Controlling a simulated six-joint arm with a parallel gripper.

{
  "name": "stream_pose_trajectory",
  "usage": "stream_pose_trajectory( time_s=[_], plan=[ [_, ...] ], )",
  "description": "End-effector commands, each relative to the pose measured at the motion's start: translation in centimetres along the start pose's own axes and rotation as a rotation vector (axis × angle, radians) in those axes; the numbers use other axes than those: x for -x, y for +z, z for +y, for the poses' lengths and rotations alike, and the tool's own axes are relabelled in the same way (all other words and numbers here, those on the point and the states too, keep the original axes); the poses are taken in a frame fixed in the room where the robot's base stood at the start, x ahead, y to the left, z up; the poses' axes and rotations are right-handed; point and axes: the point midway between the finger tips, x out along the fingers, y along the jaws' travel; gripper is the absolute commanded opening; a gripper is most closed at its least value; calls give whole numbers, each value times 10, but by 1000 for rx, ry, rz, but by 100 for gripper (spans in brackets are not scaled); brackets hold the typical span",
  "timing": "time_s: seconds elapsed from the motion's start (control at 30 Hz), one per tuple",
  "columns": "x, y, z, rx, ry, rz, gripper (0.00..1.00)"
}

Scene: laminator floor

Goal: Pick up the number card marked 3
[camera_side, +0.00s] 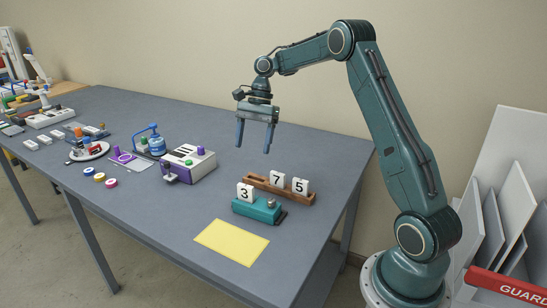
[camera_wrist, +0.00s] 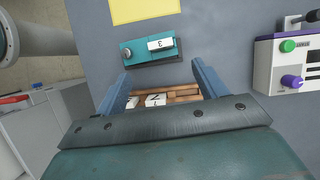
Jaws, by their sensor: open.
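The number card marked 3 (camera_side: 245,193) is white and stands upright on a teal block (camera_side: 262,213) with a small grey knob. In the wrist view the card marked 3 (camera_wrist: 161,44) shows on the teal block (camera_wrist: 138,54), beyond the fingertips. My gripper (camera_side: 254,149) is open and empty, pointing down above the table, up and behind the teal block. In the wrist view its two fingers (camera_wrist: 161,76) frame the wooden rack and are apart from the card.
A wooden rack (camera_side: 262,184) behind the teal block holds cards marked 7 (camera_side: 277,178) and 5 (camera_side: 300,186). A yellow sheet (camera_side: 231,242) lies in front.

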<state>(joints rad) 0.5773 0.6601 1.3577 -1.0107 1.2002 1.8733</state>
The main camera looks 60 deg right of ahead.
Motion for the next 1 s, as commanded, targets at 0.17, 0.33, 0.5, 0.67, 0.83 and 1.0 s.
stream_pose_trajectory(
  time_s=[0.17,0.33,0.5,0.67,0.83,1.0],
  plan=[
    [-3,1,0,-1,0,-2,71],
    [-13,2,0,1,0,-4,71],
    [-28,2,0,1,1,-1,71],
    [-49,2,0,0,1,-3,71],
    [-72,1,0,1,1,-2,71],
    [-84,1,0,1,-1,0,71]
  ],
)
